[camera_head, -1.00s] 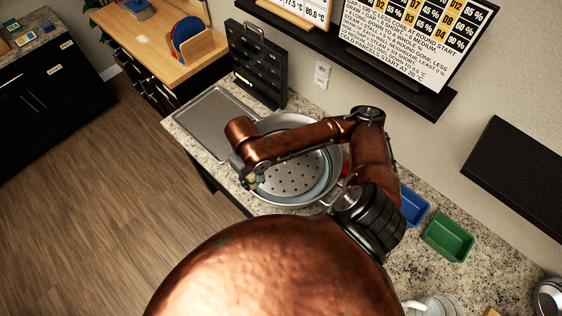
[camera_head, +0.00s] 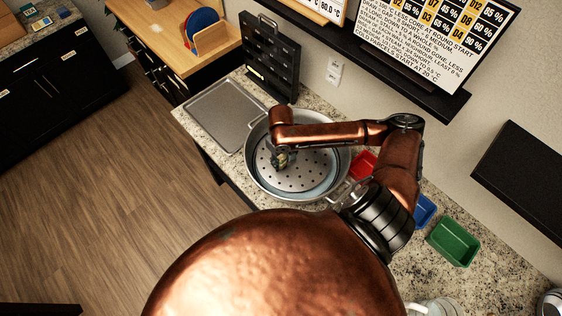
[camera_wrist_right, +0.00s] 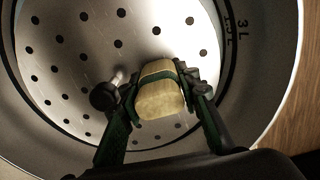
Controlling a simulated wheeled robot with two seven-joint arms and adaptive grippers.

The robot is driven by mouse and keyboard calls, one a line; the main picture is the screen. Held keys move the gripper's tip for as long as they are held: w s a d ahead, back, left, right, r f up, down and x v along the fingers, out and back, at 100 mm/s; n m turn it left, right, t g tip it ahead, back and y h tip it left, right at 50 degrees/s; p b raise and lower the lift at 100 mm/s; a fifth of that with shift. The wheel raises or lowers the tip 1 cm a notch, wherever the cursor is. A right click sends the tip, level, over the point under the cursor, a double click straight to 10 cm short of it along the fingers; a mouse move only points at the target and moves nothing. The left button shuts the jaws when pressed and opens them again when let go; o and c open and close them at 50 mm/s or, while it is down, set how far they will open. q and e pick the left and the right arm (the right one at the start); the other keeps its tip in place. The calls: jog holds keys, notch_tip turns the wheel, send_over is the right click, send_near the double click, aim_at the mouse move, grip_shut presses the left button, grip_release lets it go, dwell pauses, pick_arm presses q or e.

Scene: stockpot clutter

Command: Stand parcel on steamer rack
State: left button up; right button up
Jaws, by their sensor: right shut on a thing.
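A pale tan parcel with a dark green band (camera_wrist_right: 160,92) is between the fingers of my right gripper (camera_wrist_right: 155,95), which is shut on it. In the head view my right gripper (camera_head: 282,160) is over the steamer rack, a perforated metal disc (camera_head: 300,182) inside the wide stockpot (camera_head: 255,182). The rack also shows in the right wrist view (camera_wrist_right: 85,45), with volume marks on the pot wall beside it. I cannot tell whether the parcel touches the rack. My left gripper is not in view.
A grey tray (camera_head: 222,115) lies left of the pot, with a black slotted stand (camera_head: 268,60) behind it. Red (camera_head: 364,164), blue (camera_head: 425,211) and green (camera_head: 454,242) bins stand to the right. A wall shelf (camera_head: 400,75) hangs behind.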

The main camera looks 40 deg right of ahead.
jog(key=shift+f, duration=0.75)
jog(key=o, duration=0.9)
jog(key=shift+f, duration=0.1)
jog(key=shift+r, duration=0.25)
jog(key=shift+r+p, duration=0.55)
jog(key=shift+p, duration=0.3)
notch_tip(320, 180, up, 11)
jog(key=p, duration=1.4)
jog(key=shift+f, duration=0.15)
jog(key=shift+f, duration=0.1)
